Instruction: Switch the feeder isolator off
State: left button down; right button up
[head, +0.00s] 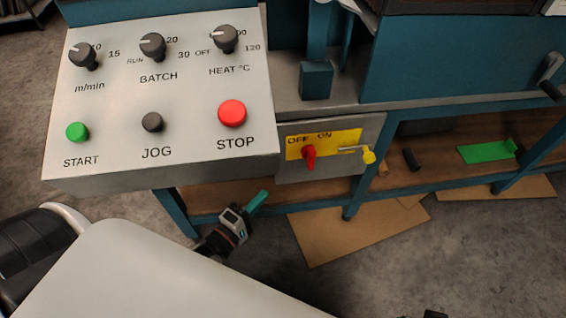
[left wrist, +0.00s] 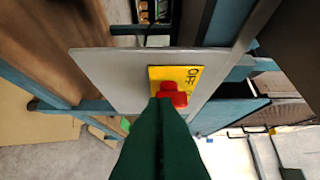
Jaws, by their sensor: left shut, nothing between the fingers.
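The feeder isolator is a red rotary handle (head: 309,156) on a yellow plate (head: 346,137) marked OFF and ON, on a grey panel under the machine's worktop. Its exact pointing direction is hard to tell in the head view. My left gripper (head: 258,203) is shut and empty, below and left of the panel, with its teal fingers towards it. In the left wrist view the red handle (left wrist: 172,93) lies just beyond the closed fingers (left wrist: 162,108), which partly cover it. The ON word is not readable there. My right gripper is not in view.
The control box (head: 190,172) with knobs, green START, black JOG and red STOP (head: 232,113) overhangs at left. A table leg (head: 358,195) and a lower shelf with a green piece (head: 486,152) stand right.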

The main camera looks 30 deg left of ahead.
pick_arm(q)
jog(key=b, duration=0.1)
send_near(307, 163)
jog(key=w+a, duration=0.3)
jog(key=shift+w+d+f+b, duration=0.1)
jog(key=shift+w+d+b, duration=0.2)
jog(key=shift+w+d, duration=0.6)
jog(key=shift+w+d+f+b, duration=0.15)
jog(key=shift+w+d+b, duration=0.15)
jog(key=shift+w+d, duration=0.55)
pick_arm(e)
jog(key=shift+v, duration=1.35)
pick_arm(q)
jog(key=shift+s+d, duration=0.15)
jog(key=shift+s, duration=0.05)
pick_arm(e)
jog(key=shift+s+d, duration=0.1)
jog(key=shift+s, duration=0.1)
pick_arm(q)
jog(key=shift+f, duration=0.1)
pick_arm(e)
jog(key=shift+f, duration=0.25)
pick_arm(q)
jog(key=shift+b, duration=0.4)
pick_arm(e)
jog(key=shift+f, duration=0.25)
pick_arm(q)
jog(key=shift+n, duration=0.3)
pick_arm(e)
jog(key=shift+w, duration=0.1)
